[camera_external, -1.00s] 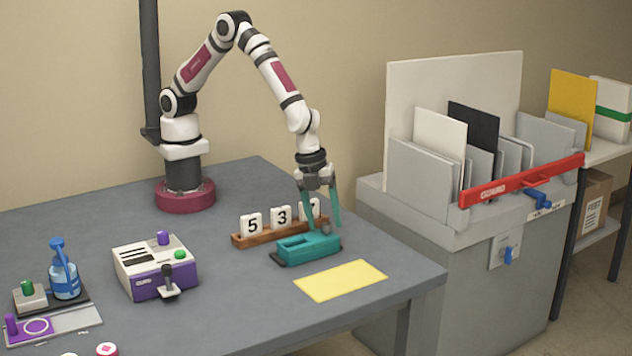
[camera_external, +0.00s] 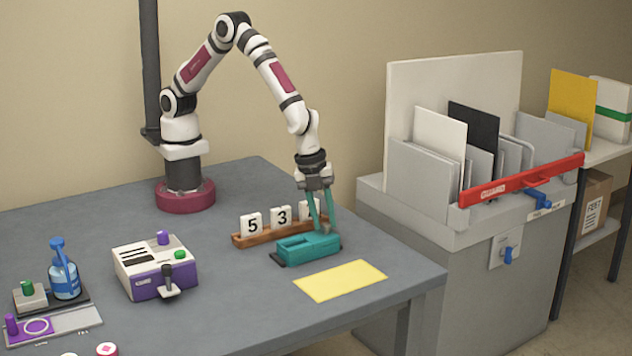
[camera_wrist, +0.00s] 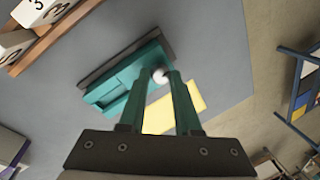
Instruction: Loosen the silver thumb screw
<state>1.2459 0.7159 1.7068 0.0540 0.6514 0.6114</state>
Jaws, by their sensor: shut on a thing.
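The silver thumb screw (camera_wrist: 160,75) shows as a small pale round knob at one end of a teal fixture (camera_wrist: 112,85) in the wrist view. The fixture (camera_external: 308,249) lies on the grey table in the external view, where the fingers hide the screw. My gripper (camera_external: 322,229) points down over the right end of the fixture. Its two teal fingertips (camera_wrist: 164,78) are closed in on the screw, one on each side, and shut on it.
A wooden rack (camera_external: 243,240) with number blocks stands just behind the fixture. A yellow sheet (camera_external: 340,281) lies in front of it. A purple and white box (camera_external: 155,270) stands to the left. The table's right edge is close by.

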